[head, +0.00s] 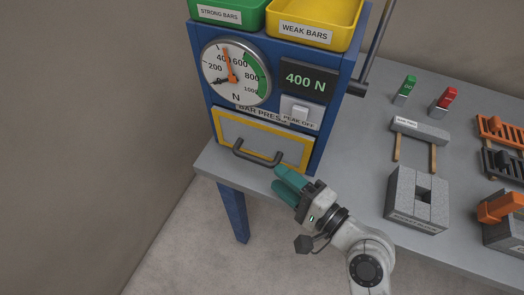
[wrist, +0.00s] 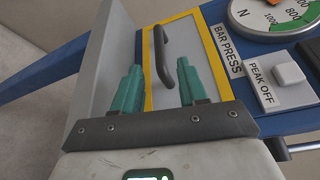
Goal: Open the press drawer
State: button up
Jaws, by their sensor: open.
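The press drawer (head: 262,138) is a grey panel with a yellow border, low on the front of the blue bar press (head: 315,148). It looks shut. Its dark bar handle (head: 257,157) sticks out from the front; in the wrist view the handle (wrist: 160,57) appears between my two green fingers. My gripper (head: 279,178) is open and empty, close to the right end of the handle in the head view. The fingers also show in the wrist view (wrist: 158,67). Whether they touch the handle I cannot tell.
A force dial (head: 236,73), a 400 N display (head: 307,80) and a PEAK OFF switch (head: 300,111) sit above the drawer. Green (head: 228,14) and yellow (head: 312,31) trays stand on top. Blocks and racks occupy the grey table (head: 350,190) at right. Floor in front is free.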

aim_at(254, 157)
jog(key=p+x, duration=0.1)
jog(key=x, duration=0.8)
jog(key=shift+a, duration=0.15)
grip_shut()
